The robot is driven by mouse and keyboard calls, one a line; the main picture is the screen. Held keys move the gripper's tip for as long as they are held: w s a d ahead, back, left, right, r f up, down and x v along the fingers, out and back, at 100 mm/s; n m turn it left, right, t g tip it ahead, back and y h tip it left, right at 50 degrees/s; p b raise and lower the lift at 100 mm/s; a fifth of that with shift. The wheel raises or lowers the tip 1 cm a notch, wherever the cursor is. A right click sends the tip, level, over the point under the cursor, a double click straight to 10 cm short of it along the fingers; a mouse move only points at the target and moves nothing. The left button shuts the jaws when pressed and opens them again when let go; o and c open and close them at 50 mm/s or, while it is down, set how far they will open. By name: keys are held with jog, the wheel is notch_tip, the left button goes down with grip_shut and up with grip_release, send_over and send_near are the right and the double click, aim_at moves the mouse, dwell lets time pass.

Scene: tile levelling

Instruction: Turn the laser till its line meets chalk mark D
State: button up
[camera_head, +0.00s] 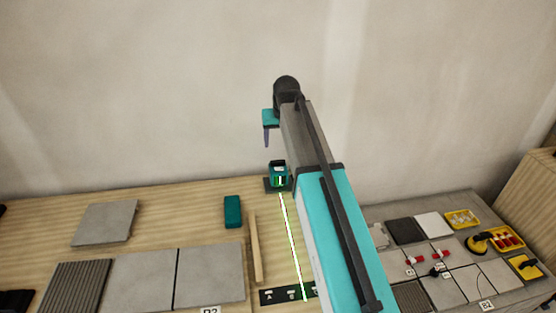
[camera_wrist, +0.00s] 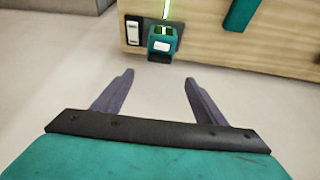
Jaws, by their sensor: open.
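The laser (camera_head: 279,171) is a small teal and black box near the back edge of the wooden table; it also shows in the wrist view (camera_wrist: 160,46). Its bright green line (camera_head: 291,240) runs from it toward the front, down to a black strip (camera_head: 264,302) with white marks. The line crosses the strip right of its leftmost marks. The letters are too small to read surely, and my arm hides the strip's right end, so I cannot pick out mark D. My gripper (camera_head: 266,134) is above and behind the laser, apart from it. In the wrist view its fingers (camera_wrist: 160,82) are spread and empty.
A teal block (camera_head: 232,211) and a wooden strip (camera_head: 255,247) lie left of the line. Grey tiles (camera_head: 145,277) lie farther left. At right, a grey surface holds tiles, a yellow tray (camera_head: 462,218) and tools. A pale wall stands behind the table.

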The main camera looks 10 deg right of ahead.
aim_at(278, 161)
jog(key=shift+p+x, duration=1.75)
jog(key=shift+x, duration=5.15)
jog(key=shift+d, duration=0.1)
